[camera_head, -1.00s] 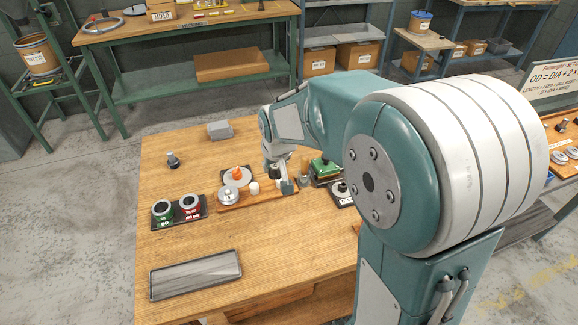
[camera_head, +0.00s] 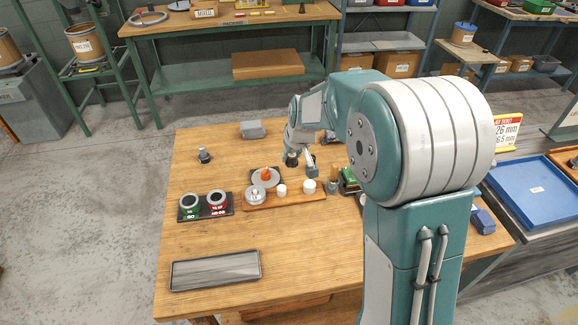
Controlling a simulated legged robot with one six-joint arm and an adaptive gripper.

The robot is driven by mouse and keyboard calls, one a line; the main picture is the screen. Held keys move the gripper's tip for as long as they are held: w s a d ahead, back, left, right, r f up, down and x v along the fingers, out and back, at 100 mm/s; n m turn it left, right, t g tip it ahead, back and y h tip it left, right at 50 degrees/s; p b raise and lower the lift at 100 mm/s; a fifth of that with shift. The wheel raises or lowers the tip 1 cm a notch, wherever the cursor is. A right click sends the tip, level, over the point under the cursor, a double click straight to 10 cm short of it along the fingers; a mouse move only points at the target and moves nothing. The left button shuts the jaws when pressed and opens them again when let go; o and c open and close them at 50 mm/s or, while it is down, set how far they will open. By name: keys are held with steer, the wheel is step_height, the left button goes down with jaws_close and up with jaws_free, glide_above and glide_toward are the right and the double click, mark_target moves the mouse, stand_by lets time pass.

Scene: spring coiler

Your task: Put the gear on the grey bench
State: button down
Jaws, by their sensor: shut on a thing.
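My gripper (camera_head: 301,161) is above the back of the wooden table, behind a board with small parts. A small dark piece (camera_head: 291,160) shows at its fingers. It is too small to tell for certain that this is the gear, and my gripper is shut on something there. A grey-topped bench (camera_head: 497,214) stands at the right edge of the view, holding a blue tray (camera_head: 535,190). My gripper is well to the left of this bench. My arm hides part of the table's right side.
The wooden table (camera_head: 210,240) bears a brown board (camera_head: 262,204) with white cylinders, red and green rings (camera_head: 203,202), an empty grey tray (camera_head: 216,270), a bolt (camera_head: 204,155) and a grey block (camera_head: 252,130). A green part (camera_head: 349,180) is close to my arm. Clear floor shows on the left.

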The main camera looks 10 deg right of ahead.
glide_above(286, 171)
steer(key=s, duration=0.2)
steer(key=f, duration=0.5)
steer(key=shift+w+d, duration=0.2)
steer(key=shift+w+f, duration=0.15)
steer(key=shift+f, duration=1.5)
steer(key=shift+f, duration=0.1)
steer(key=shift+c, duration=1.8)
jaws_free()
